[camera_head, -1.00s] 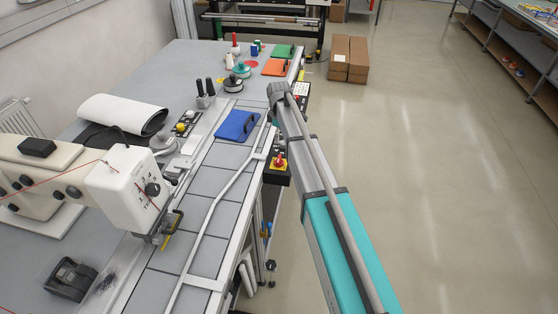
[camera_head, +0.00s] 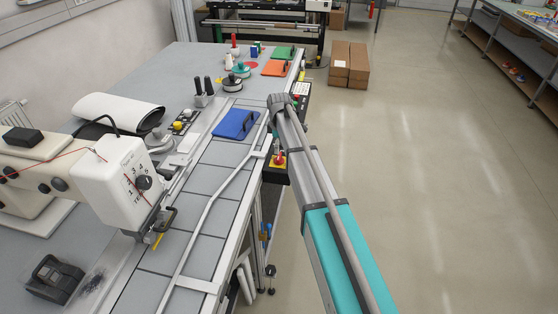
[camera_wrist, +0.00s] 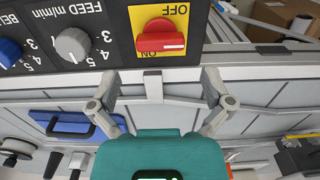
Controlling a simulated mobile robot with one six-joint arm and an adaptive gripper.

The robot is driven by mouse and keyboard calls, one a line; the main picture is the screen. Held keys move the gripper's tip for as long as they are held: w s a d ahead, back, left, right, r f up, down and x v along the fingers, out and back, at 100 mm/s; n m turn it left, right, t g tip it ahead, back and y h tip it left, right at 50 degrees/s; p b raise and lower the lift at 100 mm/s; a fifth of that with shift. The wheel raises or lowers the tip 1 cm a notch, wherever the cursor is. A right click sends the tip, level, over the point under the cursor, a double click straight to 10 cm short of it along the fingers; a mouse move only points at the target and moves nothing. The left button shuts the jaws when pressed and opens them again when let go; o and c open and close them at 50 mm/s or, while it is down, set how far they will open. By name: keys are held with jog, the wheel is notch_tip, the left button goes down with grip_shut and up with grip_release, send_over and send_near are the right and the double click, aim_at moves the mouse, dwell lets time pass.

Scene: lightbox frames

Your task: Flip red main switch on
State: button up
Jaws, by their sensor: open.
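The red main switch (camera_wrist: 161,40) sits on a yellow plate (camera_wrist: 190,14) in the wrist view. The plate's OFF and ON labels appear upside down, with OFF at the top and ON by the red handle's lower edge. The switch also shows in the head view (camera_head: 278,160) at the table's right edge. My gripper (camera_wrist: 160,90) is open and empty, its fingers spread wide below the switch in the wrist view and apart from it. In the head view my arm reaches toward the table edge, and the fingers cannot be made out.
The black control panel (camera_wrist: 112,33) also has a grey FEED knob (camera_wrist: 72,45) and a blue knob (camera_wrist: 9,52). A metal rail crosses just below the panel. A blue pad (camera_head: 237,124) lies on the table beyond a white sewing machine (camera_head: 115,190). Floor at right is clear.

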aim_at(279, 156)
jog(key=shift+f+b, duration=2.4)
jog(key=shift+f, duration=0.25)
jog(key=c, duration=1)
